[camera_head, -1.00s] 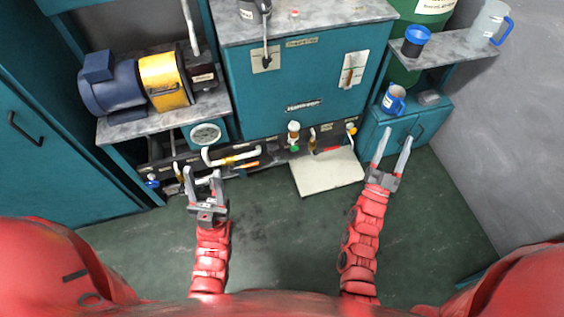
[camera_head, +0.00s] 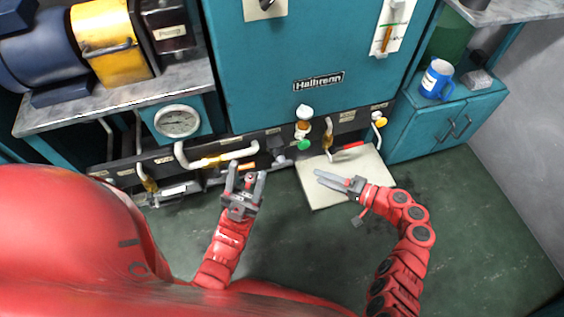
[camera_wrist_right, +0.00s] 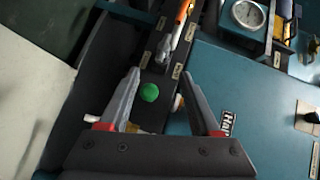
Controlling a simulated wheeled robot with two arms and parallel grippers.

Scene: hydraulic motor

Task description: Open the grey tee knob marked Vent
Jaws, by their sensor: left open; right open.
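A grey knob (camera_head: 279,158) sits low on the dark valve strip, just left of a green knob (camera_head: 304,145). It looks like the tee knob, but I cannot read its label. In the right wrist view a grey fitting (camera_wrist_right: 163,50) shows beyond the green knob (camera_wrist_right: 149,92). My right gripper (camera_head: 318,178) is open and empty over the white board, pointing left, right of and below the grey knob in the picture. Its open fingers (camera_wrist_right: 159,74) frame the green knob in the wrist view, apart from it. My left gripper (camera_head: 246,170) is open and empty, left of the grey knob.
White pipes with brass valves (camera_head: 215,158) run along the strip at left, below a gauge (camera_head: 178,121). A red-handled valve (camera_head: 345,149) and a yellow knob (camera_head: 380,122) are at right. A white board (camera_head: 345,192) lies on the floor. The green floor in front is clear.

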